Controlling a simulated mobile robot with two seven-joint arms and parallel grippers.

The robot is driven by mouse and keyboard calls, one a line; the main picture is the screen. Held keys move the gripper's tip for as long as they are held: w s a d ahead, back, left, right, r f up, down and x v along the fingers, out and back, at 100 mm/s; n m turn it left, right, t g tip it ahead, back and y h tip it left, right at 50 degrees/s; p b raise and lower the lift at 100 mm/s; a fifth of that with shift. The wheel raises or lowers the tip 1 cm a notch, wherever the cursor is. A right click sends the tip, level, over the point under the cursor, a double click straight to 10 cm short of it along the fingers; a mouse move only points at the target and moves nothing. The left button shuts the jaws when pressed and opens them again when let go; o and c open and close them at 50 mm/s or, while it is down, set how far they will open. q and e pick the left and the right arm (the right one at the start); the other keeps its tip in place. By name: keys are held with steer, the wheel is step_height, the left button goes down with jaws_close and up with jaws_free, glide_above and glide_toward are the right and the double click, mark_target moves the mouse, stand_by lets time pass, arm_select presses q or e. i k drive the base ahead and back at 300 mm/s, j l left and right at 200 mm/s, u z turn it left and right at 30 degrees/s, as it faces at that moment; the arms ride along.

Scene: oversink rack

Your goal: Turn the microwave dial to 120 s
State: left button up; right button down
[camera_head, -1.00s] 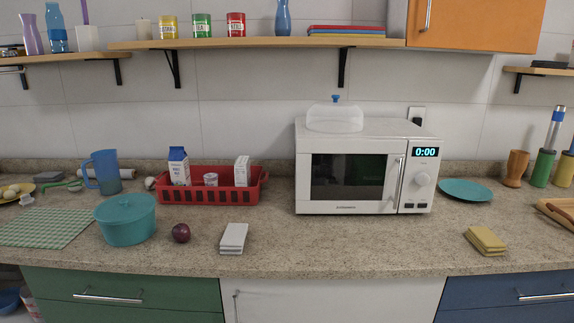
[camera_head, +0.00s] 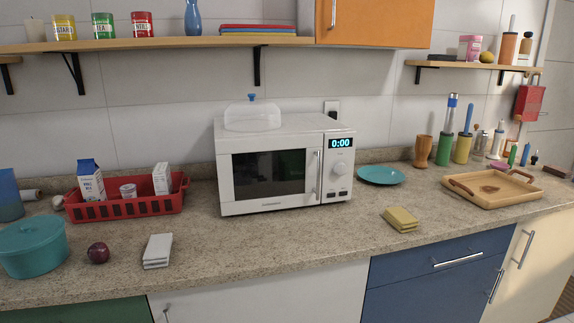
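The white microwave (camera_head: 268,163) stands on the granite counter against the tiled wall, in the middle of the head view. Its door is closed. The round dial (camera_head: 340,168) is on the control panel at the right of the door handle (camera_head: 318,176). The display (camera_head: 341,143) above the dial reads 0:00. Neither of my grippers shows in this view.
A clear plastic cover (camera_head: 252,117) sits on top of the microwave. A teal plate (camera_head: 381,175) lies to its right, and yellow cloths (camera_head: 400,219) lie in front. A red basket (camera_head: 125,201) stands to its left. The counter (camera_head: 280,232) directly in front of the microwave is clear.

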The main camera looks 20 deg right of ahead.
mark_target(340, 167)
steer(key=l+z, duration=0.25)
steer(key=l, duration=0.75)
steer(key=i+l+z, duration=0.1)
steer(key=l+z, duration=0.15)
steer(key=l, duration=0.7)
